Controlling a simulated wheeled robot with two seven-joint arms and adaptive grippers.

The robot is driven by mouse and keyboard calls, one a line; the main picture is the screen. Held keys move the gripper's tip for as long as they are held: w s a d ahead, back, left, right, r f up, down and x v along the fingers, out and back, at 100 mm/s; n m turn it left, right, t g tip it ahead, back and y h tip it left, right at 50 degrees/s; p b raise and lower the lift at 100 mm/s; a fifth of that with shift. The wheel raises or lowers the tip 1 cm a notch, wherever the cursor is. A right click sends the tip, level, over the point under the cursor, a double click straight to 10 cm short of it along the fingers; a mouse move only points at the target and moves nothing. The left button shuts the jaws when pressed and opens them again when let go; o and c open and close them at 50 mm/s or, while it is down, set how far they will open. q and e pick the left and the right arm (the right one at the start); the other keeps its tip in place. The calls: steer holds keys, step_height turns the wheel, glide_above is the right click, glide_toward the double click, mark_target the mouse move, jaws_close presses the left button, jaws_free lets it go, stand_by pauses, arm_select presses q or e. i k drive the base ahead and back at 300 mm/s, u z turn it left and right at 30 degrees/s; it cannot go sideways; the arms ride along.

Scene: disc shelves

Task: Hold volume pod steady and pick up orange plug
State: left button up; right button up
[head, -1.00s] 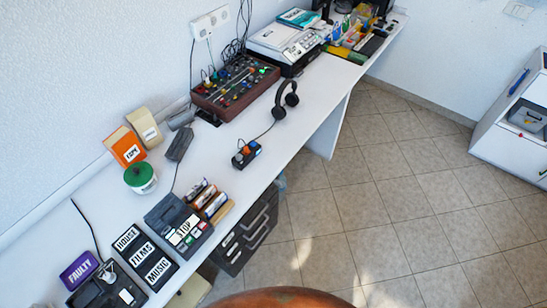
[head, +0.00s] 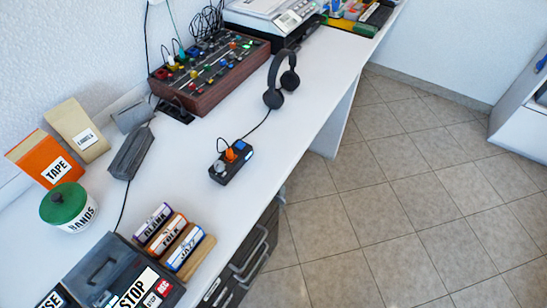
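The volume pod (head: 228,166) looks to be the small dark box near the desk's front edge, with a blue end. The orange plug (head: 230,155) sits on its top, seemingly seated in it; a small red part shows beside it. A thin dark cable runs from the pod toward the black headphones (head: 283,78), which stand further back on the desk. Neither of my grippers is in view.
The white desk (head: 300,130) has clear room around the pod. A mixer with knobs (head: 209,75) stands behind it. Nearer are labelled rolls (head: 170,236), a black recorder (head: 120,280), a green-lidded tub (head: 68,207) and an orange TAPE box (head: 47,158). Tiled floor lies right.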

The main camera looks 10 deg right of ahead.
mark_target(230, 155)
steer(key=z, duration=1.9)
steer(key=i, duration=1.2)
steer(key=u, duration=1.35)
